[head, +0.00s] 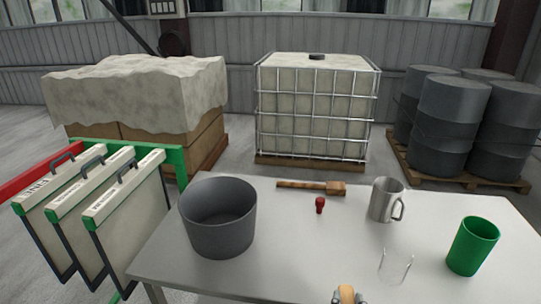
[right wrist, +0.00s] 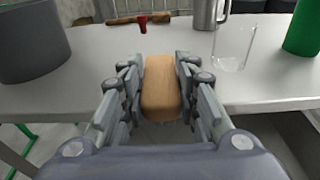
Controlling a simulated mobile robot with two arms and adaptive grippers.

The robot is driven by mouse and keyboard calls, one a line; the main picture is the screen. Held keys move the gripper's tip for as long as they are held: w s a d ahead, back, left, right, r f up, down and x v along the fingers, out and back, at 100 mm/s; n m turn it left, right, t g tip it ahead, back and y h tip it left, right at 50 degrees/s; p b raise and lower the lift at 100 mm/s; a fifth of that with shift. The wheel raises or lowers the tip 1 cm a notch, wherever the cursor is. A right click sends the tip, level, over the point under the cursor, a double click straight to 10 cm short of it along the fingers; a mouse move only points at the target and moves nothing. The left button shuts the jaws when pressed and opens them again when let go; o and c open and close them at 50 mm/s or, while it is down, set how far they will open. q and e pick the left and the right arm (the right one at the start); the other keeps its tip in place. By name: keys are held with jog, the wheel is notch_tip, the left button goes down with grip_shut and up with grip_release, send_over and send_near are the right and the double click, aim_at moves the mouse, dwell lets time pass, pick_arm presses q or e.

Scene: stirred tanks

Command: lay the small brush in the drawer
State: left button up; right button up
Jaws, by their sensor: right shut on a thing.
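My right gripper (right wrist: 158,70) is shut on a rounded tan wooden block, which I take to be the small brush (right wrist: 160,98); no bristles show. Both fingers press its sides in the right wrist view, and it is at or in front of the table's near edge. In the head view, the brush (head: 346,293) and fingertips (head: 348,298) show only at the bottom edge. My left gripper is not in view. I see no drawer in either view.
The grey table (head: 300,235) bears a dark grey pot (head: 220,225), a long wooden-handled tool (head: 310,187), a small red piece (head: 320,205), a metal mug (head: 384,200), a clear glass (head: 395,265) and a green cup (head: 472,246). Framed panels (head: 130,220) hang at left.

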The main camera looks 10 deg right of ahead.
notch_tip(320, 180, up, 9)
jog(key=w+a+n+y, duration=0.1)
jog(key=w+n+y, duration=0.2)
jog(key=y, duration=0.1)
jog(key=shift+a+t, duration=0.35)
jog(key=shift+t, duration=0.05)
jog(key=shift+d+f, duration=0.1)
jog(key=shift+f, duration=0.15)
